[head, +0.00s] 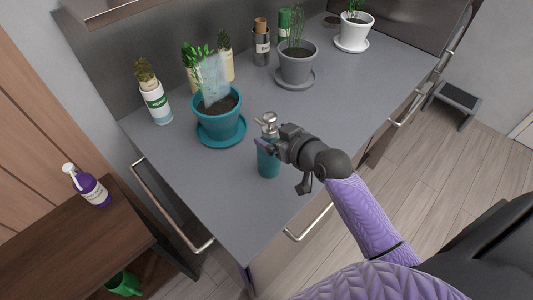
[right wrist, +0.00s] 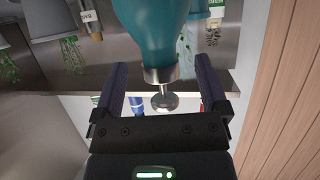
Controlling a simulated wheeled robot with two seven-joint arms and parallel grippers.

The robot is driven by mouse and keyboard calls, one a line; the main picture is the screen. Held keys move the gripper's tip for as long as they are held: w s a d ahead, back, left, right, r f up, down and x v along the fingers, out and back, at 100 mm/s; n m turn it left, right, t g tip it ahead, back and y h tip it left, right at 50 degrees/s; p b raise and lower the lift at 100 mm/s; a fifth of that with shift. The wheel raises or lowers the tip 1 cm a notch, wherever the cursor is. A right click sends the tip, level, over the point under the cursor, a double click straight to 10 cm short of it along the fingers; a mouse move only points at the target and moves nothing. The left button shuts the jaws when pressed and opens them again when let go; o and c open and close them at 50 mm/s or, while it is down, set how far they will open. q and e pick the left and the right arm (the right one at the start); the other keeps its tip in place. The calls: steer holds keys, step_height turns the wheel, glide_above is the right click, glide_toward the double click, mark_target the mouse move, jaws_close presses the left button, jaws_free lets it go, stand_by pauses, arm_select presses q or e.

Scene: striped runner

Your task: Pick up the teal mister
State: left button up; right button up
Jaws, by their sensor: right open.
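The teal mister (head: 268,163) stands upright on the grey counter near its front edge, with a silver spray top. My right gripper (head: 265,143) is at its upper part and hides some of it. In the right wrist view the mister (right wrist: 150,35) shows teal body and silver neck between the two dark fingers of my right gripper (right wrist: 160,78). The fingers are open, with a visible gap on each side of the neck. My left gripper is not in the head view.
A teal pot (head: 218,126) on a teal saucer stands behind and left of the mister. A grey pot (head: 296,70), a white pot (head: 353,35) and several bottles stand along the back. A purple spray bottle (head: 92,190) stands on the brown cabinet.

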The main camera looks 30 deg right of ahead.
steer(key=x, duration=0.2)
steer(key=shift+w+f, duration=0.15)
steer(key=shift+w, duration=0.1)
jaws_close()
stand_by(0.7)
stand_by(0.4)
